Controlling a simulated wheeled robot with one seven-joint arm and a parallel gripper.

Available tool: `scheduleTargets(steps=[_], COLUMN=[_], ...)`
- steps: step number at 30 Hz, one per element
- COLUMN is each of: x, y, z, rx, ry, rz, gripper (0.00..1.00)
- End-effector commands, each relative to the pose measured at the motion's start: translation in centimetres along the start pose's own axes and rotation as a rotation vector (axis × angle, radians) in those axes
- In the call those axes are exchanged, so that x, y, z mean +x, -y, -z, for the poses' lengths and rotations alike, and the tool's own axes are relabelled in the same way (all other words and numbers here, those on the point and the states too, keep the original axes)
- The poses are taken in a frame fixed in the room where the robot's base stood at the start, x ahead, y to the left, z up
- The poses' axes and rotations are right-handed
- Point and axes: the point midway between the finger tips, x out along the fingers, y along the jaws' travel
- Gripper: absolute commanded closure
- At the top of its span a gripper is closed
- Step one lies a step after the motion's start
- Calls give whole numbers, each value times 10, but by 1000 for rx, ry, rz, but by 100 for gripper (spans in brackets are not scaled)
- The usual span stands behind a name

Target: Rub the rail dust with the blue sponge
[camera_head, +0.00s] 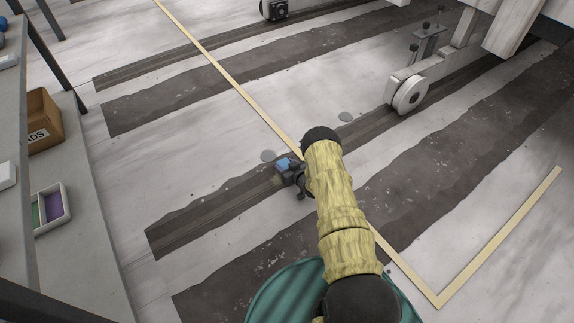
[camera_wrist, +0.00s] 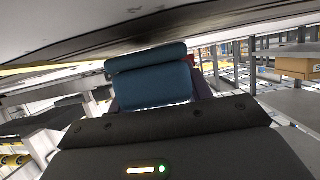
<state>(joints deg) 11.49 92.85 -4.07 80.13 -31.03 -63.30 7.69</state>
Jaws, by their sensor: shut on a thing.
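My gripper (camera_head: 290,172) is shut on the blue sponge (camera_head: 283,163), low over a dark rail strip (camera_head: 200,222) in the slab. In the wrist view the sponge (camera_wrist: 150,85) fills the middle between the fingers, with a second blue band along its upper edge. The slab and a dark strip (camera_wrist: 150,38) lie close past the sponge there. I cannot tell whether the sponge touches the rail. No separate dust patch stands out clearly; the strip under the gripper is partly hidden by my arm.
A wheeled carriage (camera_head: 408,95) stands on the rail to the upper right. At left are a shelf with a cardboard box (camera_head: 42,122) and a white tray (camera_head: 66,203). A yellow line (camera_head: 215,65) crosses the floor.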

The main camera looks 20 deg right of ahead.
Motion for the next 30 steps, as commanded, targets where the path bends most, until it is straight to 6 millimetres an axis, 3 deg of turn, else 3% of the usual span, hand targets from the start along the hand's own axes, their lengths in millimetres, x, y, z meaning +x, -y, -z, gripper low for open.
scheduleTargets(steps=[18,30], x=[-2,-2], y=[35,38], z=[1,1], rx=[3,1], ry=[2,1], rz=[2,1], gripper=[72,72])
